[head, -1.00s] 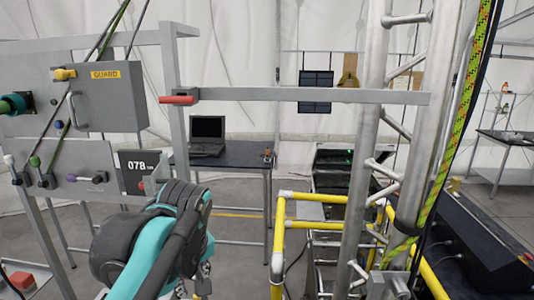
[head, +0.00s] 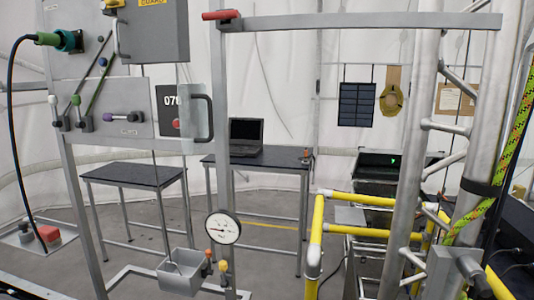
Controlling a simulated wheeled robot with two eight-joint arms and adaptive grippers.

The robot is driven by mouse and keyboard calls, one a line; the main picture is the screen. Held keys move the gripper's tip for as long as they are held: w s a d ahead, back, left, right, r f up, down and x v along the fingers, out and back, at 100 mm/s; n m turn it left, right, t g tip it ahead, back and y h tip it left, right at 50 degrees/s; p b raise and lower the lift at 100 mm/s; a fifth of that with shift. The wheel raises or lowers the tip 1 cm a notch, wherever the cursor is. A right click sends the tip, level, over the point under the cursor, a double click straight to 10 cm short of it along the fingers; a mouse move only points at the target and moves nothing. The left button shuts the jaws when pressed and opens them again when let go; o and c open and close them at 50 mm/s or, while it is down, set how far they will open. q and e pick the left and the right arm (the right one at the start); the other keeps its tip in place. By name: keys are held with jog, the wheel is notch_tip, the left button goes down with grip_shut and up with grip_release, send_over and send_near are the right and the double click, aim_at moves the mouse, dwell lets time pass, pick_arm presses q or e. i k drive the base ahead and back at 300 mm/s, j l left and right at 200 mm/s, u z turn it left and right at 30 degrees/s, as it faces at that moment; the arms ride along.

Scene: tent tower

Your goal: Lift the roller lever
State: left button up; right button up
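A grey panel (head: 112,92) on the frame at the left carries several levers. A lever with a purple grip (head: 122,117) lies roughly level at the panel's lower right, above a small label too blurred to read. I cannot tell for sure which one is the roller lever. Neither of my grippers is in view.
A grey guard box (head: 150,35) sits above the panel. A red-handled bar (head: 360,22) crosses at the top. A pressure gauge (head: 223,228) and grey bin (head: 185,272) stand low in the middle. Yellow rails (head: 316,240) and a truss (head: 420,130) are at the right.

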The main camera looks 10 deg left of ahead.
aim_at(108, 117)
jog(key=k+l+u, duration=0.1)
jog(key=u, duration=0.25)
jog(key=k+l+u, duration=0.1)
jog(key=u, duration=0.25)
jog(key=k+u, duration=0.15)
jog(key=u, duration=0.2)
jog(key=i+u, duration=0.25)
jog(key=i, duration=0.15)
jog(key=k+u, duration=0.3)
